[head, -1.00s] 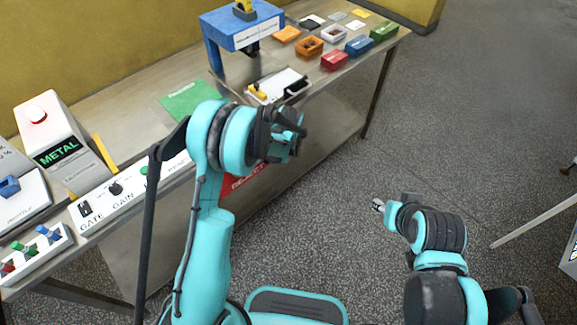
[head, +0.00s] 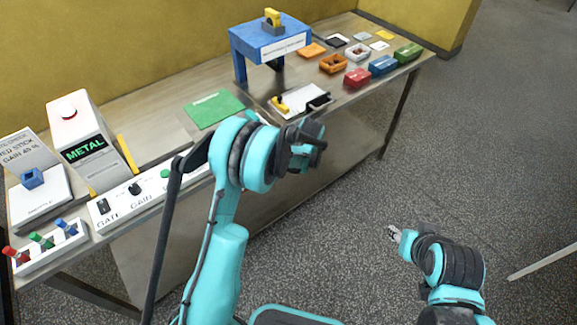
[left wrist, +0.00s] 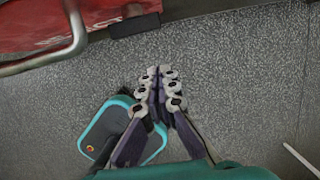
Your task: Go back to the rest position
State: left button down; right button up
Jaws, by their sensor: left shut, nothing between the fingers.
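My left arm rises in front of the bench in the head view, its gripper (head: 312,148) over the floor just off the bench's front edge. Its fingers are mostly hidden by the wrist there. In the left wrist view the left gripper (left wrist: 160,88) has its fingers together, shut and empty, above the grey floor. My right gripper (head: 393,233) is low at the right of the head view, over bare floor and away from the bench. It is too small to tell whether it is open.
The bench (head: 165,108) holds a METAL detector box (head: 82,135), a control panel (head: 150,190), a green mat (head: 213,109), a blue stand (head: 270,40) and several small coloured bins. A red object (left wrist: 35,28) with a metal bar shows in the left wrist view. Floor at right is mostly clear.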

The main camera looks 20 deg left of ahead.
pick_arm(q)
jog(key=p+v, duration=0.3)
jog(key=v, duration=0.7)
jog(key=s+a+r+n+t+h, duration=0.15)
jog(key=s+a+r+n, duration=0.25)
jog(key=s+r+n, duration=0.9)
jog(key=s+r+n+t, duration=0.2)
jog(key=s+n+t, duration=0.2)
jog(key=s+n, duration=0.8)
jog(key=shift+s+a+n+h, duration=0.35)
jog(key=shift+s+a, duration=0.1)
jog(key=shift+s, duration=0.4)
jog(key=c, duration=2.3)
grip_release()
jog(key=shift+r, duration=0.1)
